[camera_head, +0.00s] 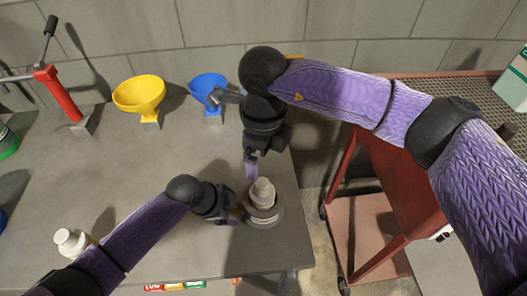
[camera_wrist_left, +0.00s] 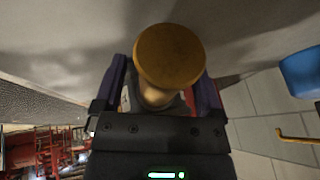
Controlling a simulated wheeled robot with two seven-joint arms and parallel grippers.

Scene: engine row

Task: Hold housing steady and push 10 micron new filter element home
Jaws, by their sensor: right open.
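The white filter element (camera_head: 263,191) stands upright in the grey housing (camera_head: 264,216) near the bench's right edge. How deep it sits cannot be told. My left gripper (camera_head: 238,212) reaches in from the left, low beside the housing. In the left wrist view its two purple fingers (camera_wrist_left: 164,88) stand on either side of a grey body, with a round ochre top (camera_wrist_left: 169,57) above. Whether they press on it is hidden. My right gripper (camera_head: 251,170) is open, pointing down just above and left of the filter element, and looks empty.
A yellow funnel (camera_head: 139,94) and a blue funnel (camera_head: 209,85) stand at the back. A red lever tool (camera_head: 62,95) is at the back left. A white bottle (camera_head: 70,241) stands front left. A red cart (camera_head: 400,190) is right of the bench. The bench middle is clear.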

